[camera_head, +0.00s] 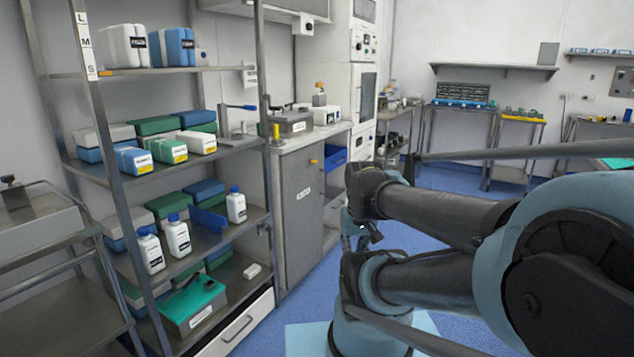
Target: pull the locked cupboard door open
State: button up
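The grey cupboard (275,165) stands in the middle of the view, right of the open shelf rack. Its door (303,225) is a grey panel with a small white label and looks shut, flush with the front. A small orange part (313,162) sits near the door's upper right edge; I cannot tell whether it is a lock or a handle. My gripper (362,238) is low and to the right of the door, apart from it in the picture. My arm partly hides it, and its fingers are too small to tell open from shut.
A metal shelf rack (258,150) with bottles and boxes stands left of the cupboard. A steel trolley (45,225) is at far left. Blue floor (440,178) is free toward the back tables. My arm fills the lower right.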

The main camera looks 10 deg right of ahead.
aim_at(303, 184)
jog(key=z, duration=0.05)
jog(key=i, duration=0.9)
